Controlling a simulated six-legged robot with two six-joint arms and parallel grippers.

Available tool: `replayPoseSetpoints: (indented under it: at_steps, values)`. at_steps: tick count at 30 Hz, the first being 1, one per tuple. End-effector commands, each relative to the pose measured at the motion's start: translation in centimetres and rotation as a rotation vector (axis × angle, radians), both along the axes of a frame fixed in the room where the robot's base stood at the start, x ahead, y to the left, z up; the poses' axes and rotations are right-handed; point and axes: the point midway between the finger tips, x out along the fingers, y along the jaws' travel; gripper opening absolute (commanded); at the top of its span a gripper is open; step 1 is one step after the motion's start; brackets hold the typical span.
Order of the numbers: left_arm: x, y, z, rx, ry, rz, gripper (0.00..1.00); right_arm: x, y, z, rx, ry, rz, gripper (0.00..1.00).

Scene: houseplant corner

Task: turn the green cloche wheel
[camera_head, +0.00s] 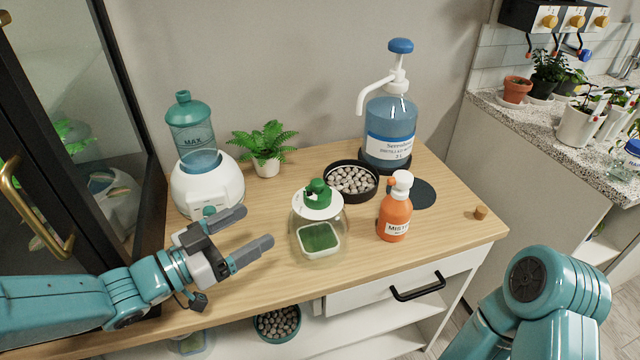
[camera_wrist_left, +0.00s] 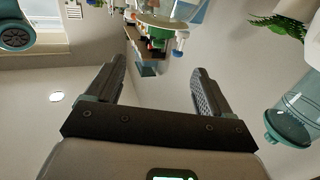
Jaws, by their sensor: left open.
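The green cloche wheel (camera_head: 318,190) sits on top of the white lid of a clear rounded cloche (camera_head: 297,228) in the middle of the wooden table. A small white tray with a green inside shows through the clear wall. My left gripper (camera_head: 254,228) is open and empty, to the left of the cloche, with its fingers pointing toward it and apart from it. Its two fingers also show spread in the left wrist view (camera_wrist_left: 158,68), with nothing between them. My right gripper is out of view.
A white humidifier (camera_head: 207,187) with a teal tank stands behind my left gripper. A potted fern (camera_head: 266,150), a black dish (camera_head: 372,191) of pebbles, an orange spray bottle (camera_head: 395,212) and a blue pump bottle (camera_head: 390,125) surround the cloche. Bare wood lies in front.

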Motion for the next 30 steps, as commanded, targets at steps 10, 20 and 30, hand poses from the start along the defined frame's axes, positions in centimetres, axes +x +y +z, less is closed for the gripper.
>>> replayPoseSetpoints:
  at_steps: [10, 20, 30]
  values:
    - [3.4, -5.2, -0.1, 0.001, -0.001, -0.006, 0.82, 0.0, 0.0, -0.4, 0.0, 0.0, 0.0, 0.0]
    - [8.1, -10.9, -0.1, 0.0, 0.001, -0.004, 0.82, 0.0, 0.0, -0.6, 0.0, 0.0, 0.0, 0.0]
    - [10.1, -12.7, 0.0, 0.0, 0.001, 0.0, 0.82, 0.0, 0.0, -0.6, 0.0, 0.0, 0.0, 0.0]
